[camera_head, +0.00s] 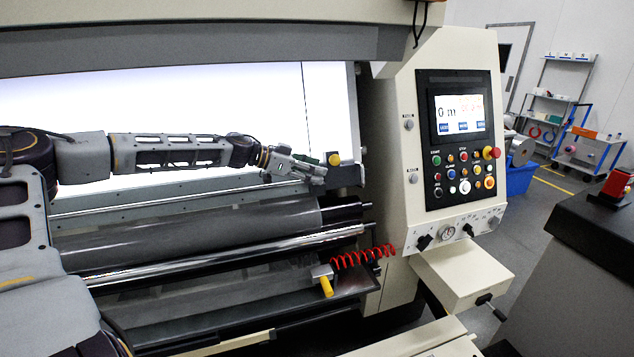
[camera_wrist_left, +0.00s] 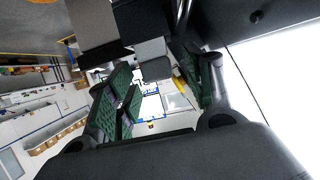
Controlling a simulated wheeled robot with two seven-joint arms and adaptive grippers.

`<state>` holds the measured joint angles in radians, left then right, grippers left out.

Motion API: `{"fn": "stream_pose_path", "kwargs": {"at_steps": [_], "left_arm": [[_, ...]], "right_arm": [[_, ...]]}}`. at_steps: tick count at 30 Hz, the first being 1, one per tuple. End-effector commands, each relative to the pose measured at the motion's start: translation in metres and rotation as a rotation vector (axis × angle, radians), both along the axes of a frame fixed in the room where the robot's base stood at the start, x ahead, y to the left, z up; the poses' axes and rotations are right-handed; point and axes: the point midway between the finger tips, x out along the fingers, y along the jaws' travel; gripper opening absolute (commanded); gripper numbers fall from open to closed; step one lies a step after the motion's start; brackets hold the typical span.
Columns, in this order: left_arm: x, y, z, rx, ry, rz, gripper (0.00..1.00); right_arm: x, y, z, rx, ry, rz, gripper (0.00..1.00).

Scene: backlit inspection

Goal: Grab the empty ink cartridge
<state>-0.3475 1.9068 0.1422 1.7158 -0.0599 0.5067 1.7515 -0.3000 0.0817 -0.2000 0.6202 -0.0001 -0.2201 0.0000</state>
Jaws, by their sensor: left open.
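My left gripper (camera_head: 316,170) reaches in from the left across the bright backlit panel. It is open and empty, and its green-padded fingers also show spread in the left wrist view (camera_wrist_left: 160,88). Just right of its fingertips in the head view is a dark unit with a round yellow part (camera_head: 334,159). A yellow part (camera_wrist_left: 180,83) shows beside one finger in the left wrist view, partly hidden by it. A grey block (camera_wrist_left: 151,50) under a dark housing lies ahead of the fingers. I cannot tell which part is the ink cartridge. My right gripper is not in view.
The cream control cabinet (camera_head: 400,218) with its screen stands right of the gripper. A dark roller (camera_head: 200,232) and a shiny bar run below my arm. A red coiled hose (camera_head: 362,256) and a yellow-handled tool (camera_head: 326,286) sit lower down.

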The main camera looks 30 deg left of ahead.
Motion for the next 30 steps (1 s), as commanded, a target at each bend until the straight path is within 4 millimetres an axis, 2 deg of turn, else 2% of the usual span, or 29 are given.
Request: {"fn": "stream_pose_path", "kwargs": {"at_steps": [3, 13, 23, 30], "left_arm": [[0.0000, -0.0001, 0.0001, 0.000, 0.000, 0.000, 0.52], [-0.0001, 0.0000, 0.0001, 0.000, 0.000, 0.000, 0.10], [-0.0001, -0.0001, 0.0008, 0.000, 0.000, 0.000, 0.10], [0.0002, -0.0003, 0.0085, 0.001, -0.001, -0.002, 0.10]], "right_arm": [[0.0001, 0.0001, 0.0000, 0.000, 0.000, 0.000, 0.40], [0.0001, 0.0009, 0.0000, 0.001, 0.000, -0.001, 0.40], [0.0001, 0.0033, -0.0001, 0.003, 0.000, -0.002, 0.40], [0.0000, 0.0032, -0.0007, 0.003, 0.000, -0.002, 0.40]]}}
